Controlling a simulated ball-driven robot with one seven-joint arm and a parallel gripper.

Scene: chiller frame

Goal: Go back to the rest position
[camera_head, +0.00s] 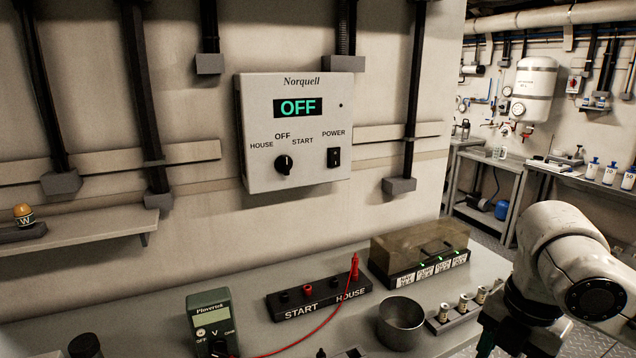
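My arm shows at the lower right, white with dark joints. A dark part at its lower end, which looks like my gripper (500,335), runs towards the bottom edge beside the bench. Its fingertips cannot be made out, so its opening and any hold are unclear. The grey Norquell control box (296,133) hangs on the wall, its display reading OFF in green. Its black rotary knob (284,165) and black power switch (334,157) are on the front.
The bench (240,275) carries a green multimeter (211,322), a black START/HOUSE terminal block (318,296) with red plug and lead, a metal cup (401,322), a clear-covered box (419,254) and a rack of small cylinders (463,305). A shelf (90,224) is at left.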

